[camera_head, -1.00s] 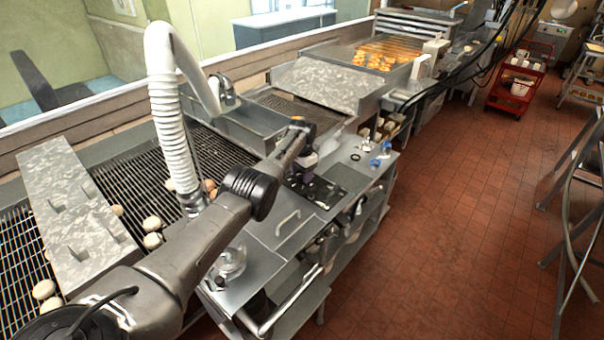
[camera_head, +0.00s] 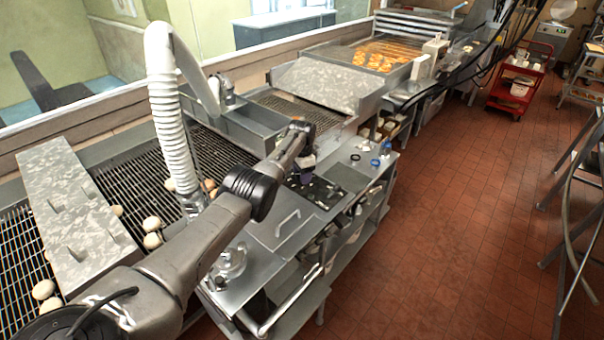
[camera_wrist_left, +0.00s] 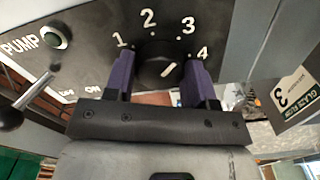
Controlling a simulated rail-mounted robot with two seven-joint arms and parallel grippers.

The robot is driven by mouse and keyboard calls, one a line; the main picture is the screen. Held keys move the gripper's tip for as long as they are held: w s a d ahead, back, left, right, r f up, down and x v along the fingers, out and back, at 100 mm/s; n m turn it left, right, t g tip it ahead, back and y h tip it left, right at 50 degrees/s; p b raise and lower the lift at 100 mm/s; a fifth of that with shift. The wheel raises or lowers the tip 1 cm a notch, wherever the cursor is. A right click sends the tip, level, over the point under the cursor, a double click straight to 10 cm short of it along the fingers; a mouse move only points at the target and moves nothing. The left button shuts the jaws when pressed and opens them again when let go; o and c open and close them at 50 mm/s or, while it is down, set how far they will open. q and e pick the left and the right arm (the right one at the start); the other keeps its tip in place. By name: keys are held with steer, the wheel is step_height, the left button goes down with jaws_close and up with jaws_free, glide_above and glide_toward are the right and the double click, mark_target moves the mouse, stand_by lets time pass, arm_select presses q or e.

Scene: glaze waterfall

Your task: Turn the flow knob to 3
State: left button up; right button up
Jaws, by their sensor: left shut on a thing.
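The dark flow knob (camera_wrist_left: 152,72) sits on a black panel (camera_wrist_left: 92,28) marked 1, 2, 3 and 4 in the left wrist view. My left gripper (camera_wrist_left: 165,76) is shut on the knob, with one purple finger on each side of it. The knob's short white pointer line slants up and right, toward the side of 3 and 4. I cannot tell exactly which mark it meets. In the head view my left gripper (camera_head: 304,166) is at the machine's black-topped section, and the knob cannot be made out. My right gripper is not in view.
A card (camera_wrist_left: 291,97) reading "GLAZE FLOW 3" shows at the right of the left wrist view. A PUMP label and switch (camera_wrist_left: 55,37) are on the panel's left. Blue-capped items (camera_head: 380,155) stand on the counter's right. The red tile floor (camera_head: 440,230) is open.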

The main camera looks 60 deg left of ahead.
arm_select(q)
steer(key=o, duration=0.9)
step_height(320, 180, up, 3)
steer(key=shift+r+p, duration=0.1)
steer(key=shift+p, duration=0.8)
steer(key=shift+r+b, duration=0.3)
steer(key=shift+r, duration=5)
